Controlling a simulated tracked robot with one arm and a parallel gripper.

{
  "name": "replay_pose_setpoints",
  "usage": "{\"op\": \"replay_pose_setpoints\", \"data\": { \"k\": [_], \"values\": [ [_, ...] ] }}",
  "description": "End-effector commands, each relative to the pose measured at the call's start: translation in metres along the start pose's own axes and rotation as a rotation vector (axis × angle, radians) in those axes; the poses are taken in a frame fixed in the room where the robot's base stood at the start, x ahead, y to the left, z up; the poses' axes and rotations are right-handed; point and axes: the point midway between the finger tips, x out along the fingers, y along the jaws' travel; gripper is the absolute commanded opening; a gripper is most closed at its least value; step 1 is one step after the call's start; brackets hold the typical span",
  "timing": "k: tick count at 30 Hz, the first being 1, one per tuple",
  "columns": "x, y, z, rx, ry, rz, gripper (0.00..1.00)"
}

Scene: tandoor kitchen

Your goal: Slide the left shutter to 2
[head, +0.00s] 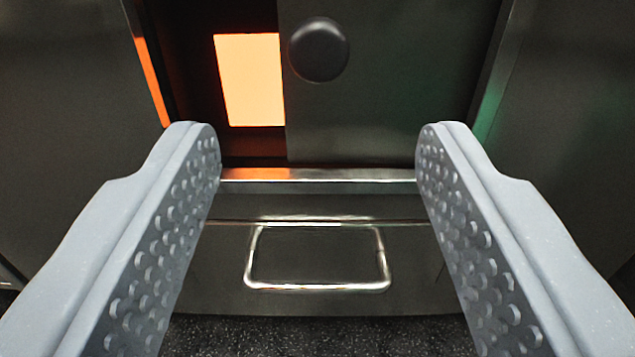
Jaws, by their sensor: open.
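A dark metal shutter (400,95) with a round dark knob (318,50) covers the right part of an opening ahead. Left of the shutter the opening (190,80) is uncovered and an orange glow (250,80) shows through it. My gripper (318,145) is wide open and empty. Its two grey fingers stand to the left and right, and the knob lies between and beyond their tips, higher in the picture. No number marks show, and I cannot tell whether this is the left shutter.
A metal sill (320,174) runs under the opening. Below it is a front panel with a shiny rectangular handle (318,288). Dark side panels (570,120) flank the opening. Dark speckled floor (320,335) shows at the bottom.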

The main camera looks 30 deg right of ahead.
Motion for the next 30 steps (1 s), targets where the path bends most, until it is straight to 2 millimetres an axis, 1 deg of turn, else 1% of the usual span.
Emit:
{"op": "replay_pose_setpoints", "data": {
  "k": [1, 3, 8, 23, 26, 29, 30],
  "values": [
    [-0.006, -0.001, -0.001, 0.0, 0.0, -0.003, 0.52],
    [-0.011, -0.001, -0.001, 0.0, 0.001, -0.001, 0.52],
    [-0.017, -0.001, -0.001, 0.001, 0.002, -0.001, 0.52],
    [-0.016, -0.003, -0.002, 0.008, -0.002, -0.001, 0.52],
    [-0.009, -0.013, -0.011, 0.036, -0.021, -0.003, 0.52],
    [0.004, -0.033, -0.031, 0.09, -0.052, -0.013, 0.52],
    [0.01, -0.042, -0.04, 0.114, -0.072, -0.018, 0.52]
  ]
}}
